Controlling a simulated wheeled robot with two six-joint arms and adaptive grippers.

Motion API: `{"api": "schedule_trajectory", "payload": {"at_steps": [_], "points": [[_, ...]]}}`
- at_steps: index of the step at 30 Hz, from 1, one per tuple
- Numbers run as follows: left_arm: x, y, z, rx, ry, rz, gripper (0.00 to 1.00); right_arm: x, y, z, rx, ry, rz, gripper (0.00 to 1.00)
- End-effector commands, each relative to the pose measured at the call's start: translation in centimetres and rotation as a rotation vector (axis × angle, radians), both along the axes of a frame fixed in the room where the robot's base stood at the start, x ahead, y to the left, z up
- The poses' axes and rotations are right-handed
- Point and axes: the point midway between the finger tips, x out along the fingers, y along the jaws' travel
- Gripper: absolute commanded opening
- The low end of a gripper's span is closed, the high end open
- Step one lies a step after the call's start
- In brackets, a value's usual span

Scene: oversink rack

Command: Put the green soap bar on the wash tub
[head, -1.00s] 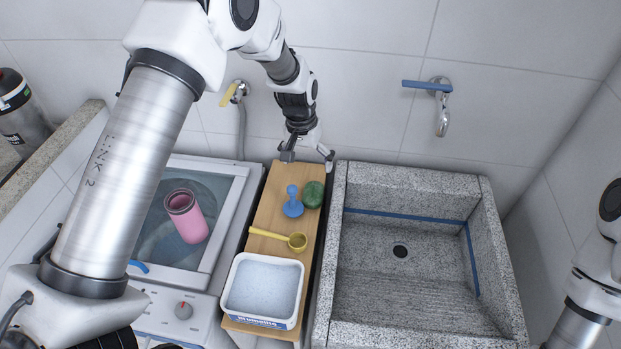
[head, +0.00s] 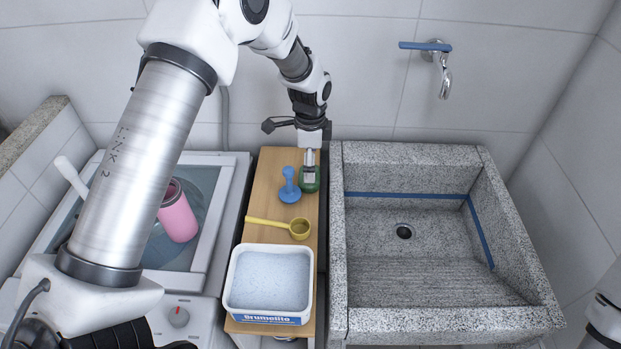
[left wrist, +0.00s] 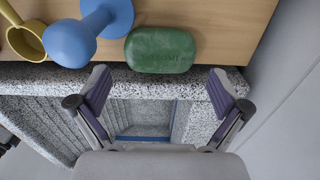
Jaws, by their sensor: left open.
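The green soap bar (head: 310,184) lies at the far right of the wooden board, partly hidden by my left gripper (head: 309,165) in the head view. In the left wrist view the soap (left wrist: 160,50) lies flat, just beyond and between the spread fingertips of my left gripper (left wrist: 160,88). That gripper is open and empty. The wash tub (head: 338,235) is a speckled grey stone basin just right of the board. Its rim (left wrist: 50,75) also shows in the left wrist view. My right gripper is not in view.
A blue knobbed object (head: 289,188) stands close left of the soap. A yellow scoop (head: 297,229) and a white tub of powder (head: 268,280) sit nearer on the board (head: 266,190). A pink bottle (head: 177,215) is at left. The basin floor looks clear.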

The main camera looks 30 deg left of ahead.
Motion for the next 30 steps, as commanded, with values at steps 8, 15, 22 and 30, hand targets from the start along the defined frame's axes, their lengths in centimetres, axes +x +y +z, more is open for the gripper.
{"api": "schedule_trajectory", "payload": {"at_steps": [8, 15, 22, 30], "points": [[-0.1, 0.2, -4.1, 0.0, 0.001, 0.0, 1.0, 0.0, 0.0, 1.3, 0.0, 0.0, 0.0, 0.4], [-0.1, 0.2, -4.2, 0.0, 0.0, 0.001, 0.82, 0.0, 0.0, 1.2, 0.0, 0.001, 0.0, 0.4], [-0.1, 0.2, -4.2, 0.0, 0.0, 0.001, 0.47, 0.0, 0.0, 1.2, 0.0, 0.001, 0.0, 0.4], [0.0, 0.2, -3.7, 0.0, -0.002, 0.001, 0.47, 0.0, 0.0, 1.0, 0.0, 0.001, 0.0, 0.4]]}}
